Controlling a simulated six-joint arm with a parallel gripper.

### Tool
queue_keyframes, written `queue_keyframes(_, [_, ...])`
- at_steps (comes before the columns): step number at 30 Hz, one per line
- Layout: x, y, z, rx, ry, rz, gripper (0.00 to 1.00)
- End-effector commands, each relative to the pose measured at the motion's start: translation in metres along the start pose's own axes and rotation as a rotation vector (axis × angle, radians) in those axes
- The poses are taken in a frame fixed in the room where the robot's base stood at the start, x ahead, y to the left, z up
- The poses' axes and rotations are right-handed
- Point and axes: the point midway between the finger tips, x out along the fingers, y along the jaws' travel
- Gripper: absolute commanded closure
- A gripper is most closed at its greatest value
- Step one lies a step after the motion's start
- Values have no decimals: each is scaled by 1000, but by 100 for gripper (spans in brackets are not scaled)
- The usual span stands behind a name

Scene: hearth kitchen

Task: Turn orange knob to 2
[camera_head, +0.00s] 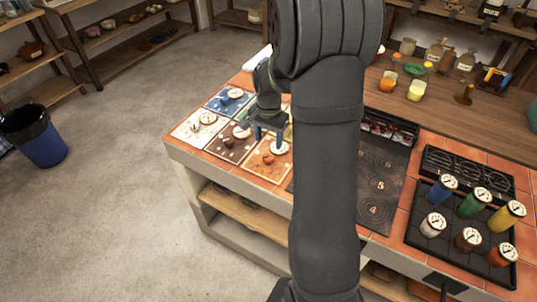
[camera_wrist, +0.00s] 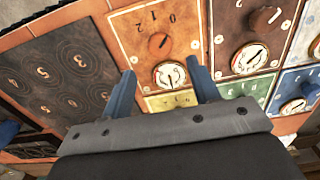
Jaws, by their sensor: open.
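The orange panel (camera_wrist: 188,20) carries the numbers 0, 1 and 2, a round orange knob (camera_wrist: 158,43) and a white-faced dial (camera_wrist: 170,75). In the head view the orange panel (camera_head: 262,172) lies at the counter's front edge, with the orange knob (camera_head: 268,158) and the white dial (camera_head: 280,148) on it. Which number the knob points to is too small to tell. My gripper (camera_wrist: 164,74) is open and empty. Its blue fingers stand on either side of the white dial in the wrist view. In the head view my gripper (camera_head: 270,138) hangs over the panel; contact cannot be told.
A dark numbered cooktop (camera_head: 373,190) lies to the right. Colored jars with dial tops stand on a black tray (camera_head: 430,192) farther right. My arm hides the counter's middle.

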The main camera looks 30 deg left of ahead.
Motion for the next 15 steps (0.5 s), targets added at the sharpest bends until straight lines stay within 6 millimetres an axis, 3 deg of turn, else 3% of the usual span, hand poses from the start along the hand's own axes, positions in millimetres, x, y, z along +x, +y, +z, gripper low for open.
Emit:
queue_keyframes(6, [47,0,0,0,-3,2,45])
queue_keyframes(15, [77,0,0,0,-1,0,45])
